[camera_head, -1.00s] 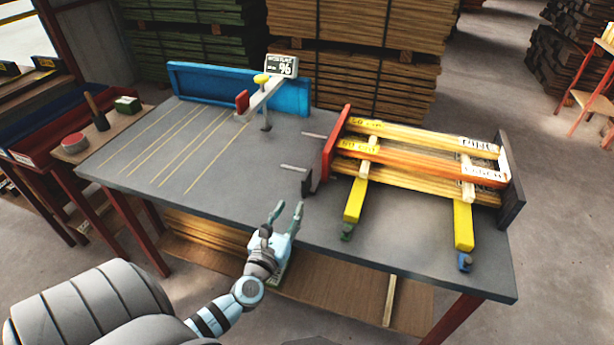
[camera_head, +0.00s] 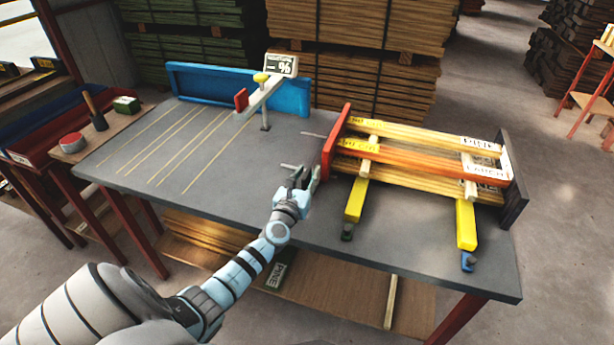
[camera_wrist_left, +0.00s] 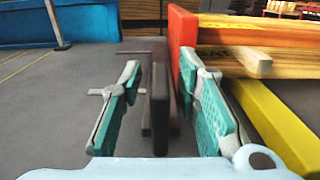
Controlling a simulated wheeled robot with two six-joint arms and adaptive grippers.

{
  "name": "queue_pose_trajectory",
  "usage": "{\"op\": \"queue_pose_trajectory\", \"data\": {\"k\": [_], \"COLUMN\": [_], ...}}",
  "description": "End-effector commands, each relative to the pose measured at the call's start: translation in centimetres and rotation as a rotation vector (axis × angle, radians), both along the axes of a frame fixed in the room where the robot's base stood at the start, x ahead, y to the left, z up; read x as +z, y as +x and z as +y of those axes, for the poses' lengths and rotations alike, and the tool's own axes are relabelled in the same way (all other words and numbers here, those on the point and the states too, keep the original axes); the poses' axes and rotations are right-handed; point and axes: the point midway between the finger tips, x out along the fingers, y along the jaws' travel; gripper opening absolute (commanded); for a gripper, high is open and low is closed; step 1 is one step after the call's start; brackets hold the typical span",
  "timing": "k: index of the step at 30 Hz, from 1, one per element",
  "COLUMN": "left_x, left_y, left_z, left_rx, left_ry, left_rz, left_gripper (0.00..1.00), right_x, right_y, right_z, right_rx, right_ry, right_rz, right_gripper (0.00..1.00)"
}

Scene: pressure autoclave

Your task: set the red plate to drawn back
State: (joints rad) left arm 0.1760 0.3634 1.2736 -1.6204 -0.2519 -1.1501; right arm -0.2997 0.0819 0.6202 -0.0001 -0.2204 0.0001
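The red plate (camera_head: 331,147) stands upright at the left end of a stack of yellow and orange boards on the grey table. It also shows in the left wrist view (camera_wrist_left: 183,48), just right of centre. A dark upright tab (camera_wrist_left: 159,108) stands at the plate's near left side. My left gripper (camera_head: 305,176) is at this tab in the head view, its fingers partly hiding it. In the left wrist view, the fingers (camera_wrist_left: 159,66) are open, one on each side of the tab, with gaps visible. Contact with the plate cannot be told. My right gripper is not in view.
Two yellow arms (camera_head: 466,225) run under the boards, and a dark end plate (camera_head: 512,180) stands at their right end. A blue fence (camera_head: 236,90) and a meter on a white arm (camera_head: 281,66) stand at the back. The table's left half is clear.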

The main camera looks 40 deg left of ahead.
Motion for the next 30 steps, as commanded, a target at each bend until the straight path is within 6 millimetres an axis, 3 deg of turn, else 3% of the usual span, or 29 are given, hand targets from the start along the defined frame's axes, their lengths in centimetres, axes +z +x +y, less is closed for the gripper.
{"op": "queue_pose_trajectory", "data": {"k": [1, 5, 16, 27, 30], "left_x": [0.0, 0.0, -0.1, -0.5, -0.4], "left_y": [0.0, 0.0, -0.2, -3.0, -3.5], "left_z": [0.0, 0.0, 0.6, 8.5, 9.8], "left_rx": [0.000, 0.000, 0.001, 0.003, 0.002], "left_ry": [0.000, 0.000, 0.002, 0.008, 0.005], "left_rz": [0.000, 0.000, 0.000, 0.001, 0.001], "left_gripper": [0.19, 0.00, 0.00, 0.00, 0.00], "right_x": [0.0, 0.0, -0.2, -3.9, -4.5], "right_y": [0.0, 0.0, 0.0, 0.0, 0.0], "right_z": [0.0, 0.1, 0.3, 0.2, 0.3], "right_rx": [0.000, 0.000, -0.001, -0.001, -0.001], "right_ry": [0.000, 0.001, 0.004, 0.003, 0.003], "right_rz": [0.000, 0.000, 0.000, 0.000, 0.000], "right_gripper": [0.40, 0.40, 0.40, 0.40, 0.40]}}
